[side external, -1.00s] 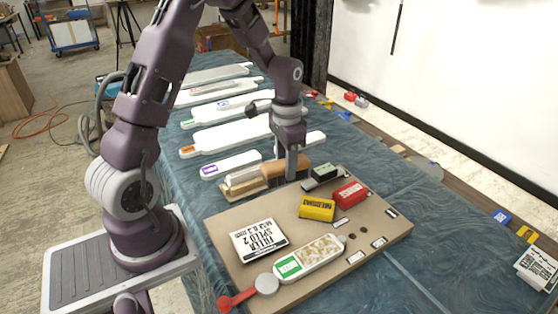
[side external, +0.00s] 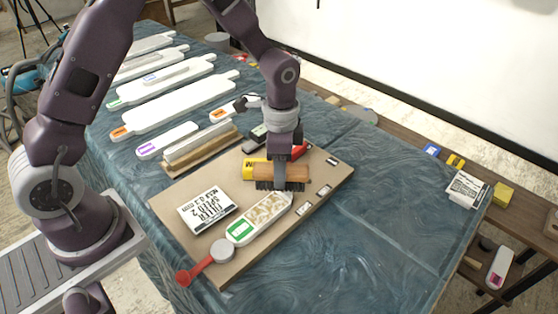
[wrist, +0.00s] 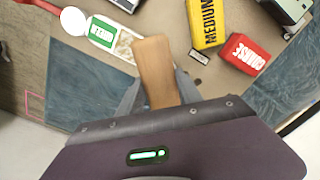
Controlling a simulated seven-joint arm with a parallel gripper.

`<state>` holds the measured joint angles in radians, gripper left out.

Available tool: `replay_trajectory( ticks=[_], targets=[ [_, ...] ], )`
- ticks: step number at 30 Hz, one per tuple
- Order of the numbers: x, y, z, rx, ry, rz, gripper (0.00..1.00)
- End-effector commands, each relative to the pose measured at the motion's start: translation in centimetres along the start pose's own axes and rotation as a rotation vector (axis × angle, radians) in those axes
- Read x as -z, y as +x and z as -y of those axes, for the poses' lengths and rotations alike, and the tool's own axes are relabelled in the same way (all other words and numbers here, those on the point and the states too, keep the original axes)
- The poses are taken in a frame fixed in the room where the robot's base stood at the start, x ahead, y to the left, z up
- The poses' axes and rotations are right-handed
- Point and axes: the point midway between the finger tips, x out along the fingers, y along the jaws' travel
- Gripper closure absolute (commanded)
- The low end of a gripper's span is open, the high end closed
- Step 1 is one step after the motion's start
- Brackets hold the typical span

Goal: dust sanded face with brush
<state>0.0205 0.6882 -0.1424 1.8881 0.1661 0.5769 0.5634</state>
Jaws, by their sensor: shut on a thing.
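The brush (side external: 280,177) has a wooden back and dark bristles. My gripper (side external: 284,172) is shut on it, bristles facing down, above the board beside the patterned end of the white piece. The brush back also shows in the wrist view (wrist: 155,72), between the fingers. The white piece with a green label (side external: 258,217) lies flat on the board; its face has a mottled tan and white pattern. In the wrist view the piece (wrist: 112,38) is partly hidden behind the brush. I cannot tell whether the bristles touch it.
White paddle pieces (side external: 180,110) lie behind.

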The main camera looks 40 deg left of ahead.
Motion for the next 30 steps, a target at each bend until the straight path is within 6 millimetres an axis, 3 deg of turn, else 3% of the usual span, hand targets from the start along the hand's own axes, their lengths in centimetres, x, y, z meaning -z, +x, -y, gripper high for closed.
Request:
replay_trajectory(
  ticks=[16,17,30],
  targets=[
    [-0.1,5.6,-0.1,-0.003,-0.001,0.003,0.91],
    [-0.3,5.2,-0.3,-0.001,-0.001,0.001,0.97],
    [-3.0,5.5,-3.3,-0.001,0.001,0.001,0.96]
  ],
)
